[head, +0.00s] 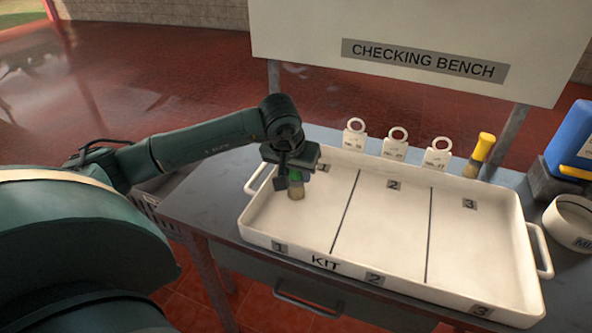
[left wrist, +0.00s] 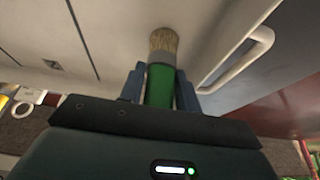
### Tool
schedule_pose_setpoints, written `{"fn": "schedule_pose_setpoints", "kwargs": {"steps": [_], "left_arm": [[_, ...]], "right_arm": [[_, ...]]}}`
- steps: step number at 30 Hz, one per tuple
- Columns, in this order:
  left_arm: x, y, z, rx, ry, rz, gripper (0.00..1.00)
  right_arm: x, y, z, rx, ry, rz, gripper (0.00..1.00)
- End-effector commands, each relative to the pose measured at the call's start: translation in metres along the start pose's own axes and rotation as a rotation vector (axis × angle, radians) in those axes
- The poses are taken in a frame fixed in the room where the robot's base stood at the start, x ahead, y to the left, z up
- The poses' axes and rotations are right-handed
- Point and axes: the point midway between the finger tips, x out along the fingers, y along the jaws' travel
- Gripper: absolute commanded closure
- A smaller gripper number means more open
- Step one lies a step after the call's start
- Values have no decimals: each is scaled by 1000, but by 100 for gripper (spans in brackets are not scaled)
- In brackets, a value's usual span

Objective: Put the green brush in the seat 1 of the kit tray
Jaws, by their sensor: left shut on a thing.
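The green brush (head: 296,179) shows in the head view under my left gripper (head: 289,180), its bristles pointing down. In the left wrist view the brush (left wrist: 160,80) has a green handle and tan bristles, and the fingers of my left gripper (left wrist: 159,88) are shut on the handle. The white kit tray (head: 345,262) lies on the bench with seats marked 1, 2 and 3. The brush is over seat 1, the left one; I cannot tell whether its bristles touch the tray floor. My right gripper is not in view.
Three white ring-topped tags (head: 395,146) stand behind the tray. A yellow-handled brush (head: 479,155) stands at its back right. A white round dish (head: 572,222) and a blue container (head: 574,145) are at the right. Seats 2 and 3 are empty.

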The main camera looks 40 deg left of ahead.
Motion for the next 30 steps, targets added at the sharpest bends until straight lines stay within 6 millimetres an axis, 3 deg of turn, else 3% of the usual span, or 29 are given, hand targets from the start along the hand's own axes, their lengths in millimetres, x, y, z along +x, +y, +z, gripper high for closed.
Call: {"fn": "schedule_pose_setpoints", "kwargs": {"steps": [1,2,9,20,30], "left_arm": [[3,0,1,0,0,0,90],[2,0,1,0,0,0,66],[1,0,1,0,-1,0,46],[-6,0,-1,1,2,1,45],[-73,0,-1,2,6,0,45]], "right_arm": [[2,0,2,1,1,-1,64],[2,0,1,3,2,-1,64],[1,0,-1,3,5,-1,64],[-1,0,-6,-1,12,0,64],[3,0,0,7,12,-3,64]]}}
